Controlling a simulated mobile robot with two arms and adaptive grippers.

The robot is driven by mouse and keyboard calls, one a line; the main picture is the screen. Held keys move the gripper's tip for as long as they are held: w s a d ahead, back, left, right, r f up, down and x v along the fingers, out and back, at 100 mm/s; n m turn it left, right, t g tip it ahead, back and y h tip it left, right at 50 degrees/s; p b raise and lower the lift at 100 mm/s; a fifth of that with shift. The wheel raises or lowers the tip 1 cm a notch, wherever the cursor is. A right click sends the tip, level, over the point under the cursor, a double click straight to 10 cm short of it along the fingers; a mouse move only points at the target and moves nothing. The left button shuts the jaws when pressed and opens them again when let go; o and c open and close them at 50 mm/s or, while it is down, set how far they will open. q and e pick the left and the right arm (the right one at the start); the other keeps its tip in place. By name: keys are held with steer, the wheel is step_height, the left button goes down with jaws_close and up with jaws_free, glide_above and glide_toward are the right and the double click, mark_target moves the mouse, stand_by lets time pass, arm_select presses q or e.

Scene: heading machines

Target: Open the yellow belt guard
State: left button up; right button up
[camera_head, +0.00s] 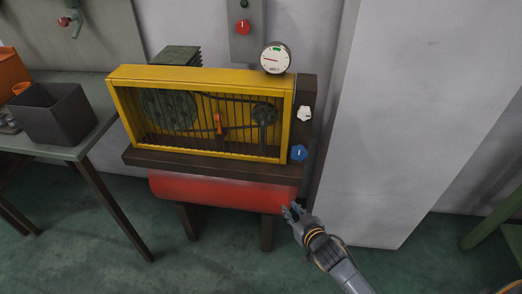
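The yellow belt guard (201,76) is a box-like frame with thin bars across its front, standing on a dark ledge above a red cylinder (220,191). It looks closed. Green and dark pulleys and a belt show behind the bars. An orange handle (218,124) is at the middle of the front. My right gripper (291,210) is in front of the right end of the red cylinder, below the guard's lower right corner. Its fingers look small and I cannot tell whether they are open. My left gripper is not in view.
A round gauge (275,58) sits at the guard's top right. A white knob (305,114) and a blue knob (299,153) are on the right post. A table with a dark bin (52,114) stands at left. A pale panel (405,120) bounds the right. Green floor is clear in front.

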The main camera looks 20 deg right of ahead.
mark_target(263, 149)
step_height(263, 149, up, 18)
steer(key=w+a+f+t+y+b, duration=0.1)
steer(key=w+a+t+y+b, duration=0.1)
steer(key=w+a+t, duration=0.15)
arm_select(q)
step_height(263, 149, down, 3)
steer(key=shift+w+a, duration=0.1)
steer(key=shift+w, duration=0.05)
arm_select(e)
steer(key=shift+t, duration=0.35)
steer(key=w, duration=0.4)
steer(key=w+a, duration=0.1)
steer(key=w, duration=0.7)
steer(key=shift+w+a+r, duration=0.15)
steer(key=shift+w+r, duration=0.05)
steer(key=shift+w, duration=0.15)
steer(key=shift+c, duration=0.2)
jaws_close()
